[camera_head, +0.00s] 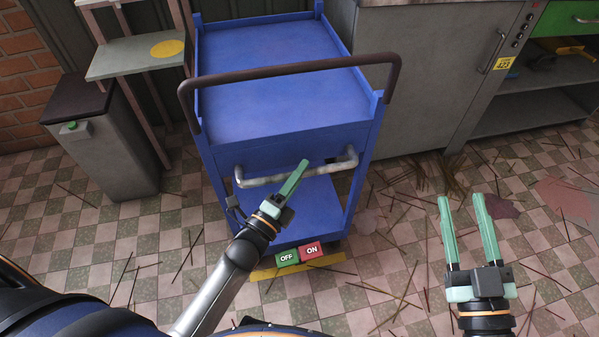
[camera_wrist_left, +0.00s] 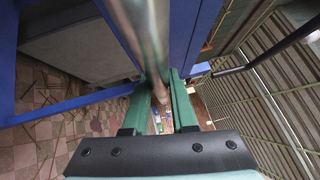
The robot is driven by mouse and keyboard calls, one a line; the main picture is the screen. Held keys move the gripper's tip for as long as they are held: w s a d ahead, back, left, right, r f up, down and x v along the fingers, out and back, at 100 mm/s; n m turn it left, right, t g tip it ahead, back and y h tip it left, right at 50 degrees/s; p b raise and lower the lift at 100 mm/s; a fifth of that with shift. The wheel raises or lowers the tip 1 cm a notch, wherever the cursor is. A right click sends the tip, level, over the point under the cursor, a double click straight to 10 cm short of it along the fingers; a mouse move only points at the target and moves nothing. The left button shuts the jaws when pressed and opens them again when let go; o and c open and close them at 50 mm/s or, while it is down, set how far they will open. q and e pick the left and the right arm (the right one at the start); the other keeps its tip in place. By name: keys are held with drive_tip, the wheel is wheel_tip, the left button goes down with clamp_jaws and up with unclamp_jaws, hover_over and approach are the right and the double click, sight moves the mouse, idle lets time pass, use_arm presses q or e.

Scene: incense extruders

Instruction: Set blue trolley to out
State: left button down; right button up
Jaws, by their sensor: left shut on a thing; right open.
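The blue trolley (camera_head: 275,100) stands in the middle of the head view, with a blue top tray and a lower shelf. A silver bar handle (camera_head: 262,181) runs across its near side, below a dark brown push handle (camera_head: 290,67). My left gripper (camera_head: 302,167) is shut on the silver bar, near the bar's middle. In the left wrist view the bar (camera_wrist_left: 146,35) passes between the green fingers (camera_wrist_left: 160,85). At the trolley's foot are a green OFF pedal (camera_head: 286,258) and a red ON pedal (camera_head: 312,250). My right gripper (camera_head: 461,200) is open and empty over the floor.
A grey bin (camera_head: 115,150) with a dark lid and a small shelf stand (camera_head: 135,57) are close on the trolley's left. A grey cabinet (camera_head: 420,85) stands on its right. Thin sticks are scattered over the checkered floor (camera_head: 390,290). Floor in front is otherwise mostly free.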

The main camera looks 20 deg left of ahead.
drive_tip(key=shift+f, duration=0.1)
use_arm(q)
drive_tip(key=c, duration=0.7)
unclamp_jaws()
drive_tip(key=shift+s, duration=0.2)
drive_tip(key=p+v, duration=0.1)
drive_tip(key=v, duration=1.1)
use_arm(e)
wheel_tip(320, 180, down, 7)
drive_tip(key=m+g+h, duration=0.1)
drive_tip(key=g, duration=0.1)
drive_tip(key=shift+d+g+h, duration=0.2)
drive_tip(key=shift+g+h, duration=0.1)
drive_tip(key=shift+h, duration=0.1)
